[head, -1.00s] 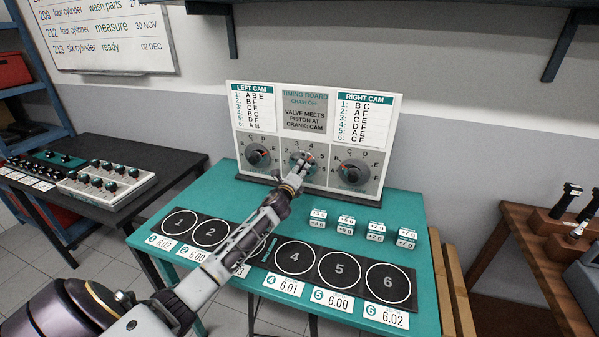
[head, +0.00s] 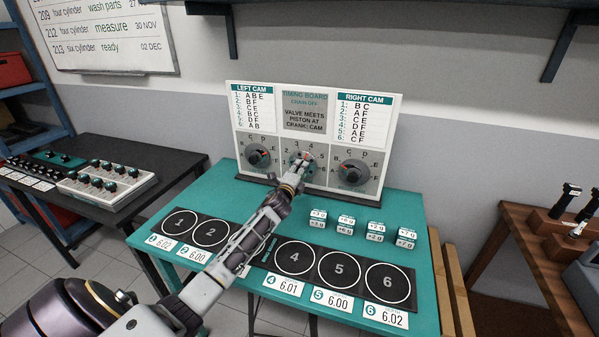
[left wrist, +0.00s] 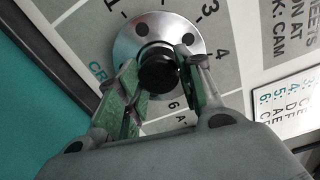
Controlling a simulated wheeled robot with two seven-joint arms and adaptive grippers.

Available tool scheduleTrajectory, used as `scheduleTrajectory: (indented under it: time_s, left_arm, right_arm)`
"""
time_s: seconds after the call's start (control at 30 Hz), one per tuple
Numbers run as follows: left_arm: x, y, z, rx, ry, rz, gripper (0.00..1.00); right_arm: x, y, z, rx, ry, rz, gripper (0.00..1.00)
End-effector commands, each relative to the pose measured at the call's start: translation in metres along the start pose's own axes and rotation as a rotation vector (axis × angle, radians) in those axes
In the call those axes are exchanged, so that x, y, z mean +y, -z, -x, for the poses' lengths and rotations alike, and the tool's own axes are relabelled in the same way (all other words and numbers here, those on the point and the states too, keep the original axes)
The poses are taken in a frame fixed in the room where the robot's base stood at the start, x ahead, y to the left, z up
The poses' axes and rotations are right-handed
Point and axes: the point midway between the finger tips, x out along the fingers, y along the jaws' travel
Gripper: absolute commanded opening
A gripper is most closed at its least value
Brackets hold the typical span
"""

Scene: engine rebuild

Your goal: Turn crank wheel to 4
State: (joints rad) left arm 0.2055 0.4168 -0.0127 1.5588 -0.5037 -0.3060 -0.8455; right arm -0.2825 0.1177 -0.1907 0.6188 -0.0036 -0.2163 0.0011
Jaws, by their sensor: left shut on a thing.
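The crank wheel (head: 307,157) is the middle dial on the upright timing board (head: 315,185). In the left wrist view it is a silver disc (left wrist: 128,48) with two dark holes and a black knob (left wrist: 158,72). Printed numbers ring it; 1, 3, 4 and 6 show. My left gripper (head: 300,168) reaches it from the front. In the wrist view its green-padded fingers (left wrist: 160,84) are shut on the black knob, one on each side. The fingers partly hide the lower part of the disc, and I cannot tell which number it points to.
The left cam dial (head: 257,156) and right cam dial (head: 353,173) flank the wheel closely. Small weight blocks (head: 376,230) and a numbered black strip (head: 268,252) lie on the teal table (head: 405,205). A dark bench (head: 110,160) stands to the left.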

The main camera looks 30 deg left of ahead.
Motion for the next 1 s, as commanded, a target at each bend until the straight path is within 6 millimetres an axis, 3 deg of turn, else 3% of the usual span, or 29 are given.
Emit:
scheduleTrajectory:
  time_s: [0.03, 0.2, 0.4, 0.53, 1.0]
  left_arm:
    - [0.002, 0.0, 0.0, -0.001, -0.003, -0.001, 0.38]
    - [0.001, 0.0, 0.0, -0.001, -0.002, -0.001, 0.58]
    - [0.001, 0.0, 0.0, 0.0, -0.001, -0.001, 0.58]
    - [0.001, 0.0, 0.0, 0.0, -0.001, -0.001, 0.58]
    - [0.001, 0.0, 0.021, 0.0, -0.001, -0.001, 0.58]
  right_arm:
    - [0.003, 0.003, 0.0, 0.003, -0.003, 0.001, 0.4]
    - [0.011, 0.007, 0.0, 0.008, -0.011, 0.004, 0.4]
    - [0.009, 0.003, 0.0, 0.004, -0.009, 0.003, 0.4]
    - [-0.006, -0.009, 0.0, -0.01, 0.007, -0.001, 0.4]
    - [-0.001, -0.003, 0.0, -0.003, 0.001, 0.0, 0.4]
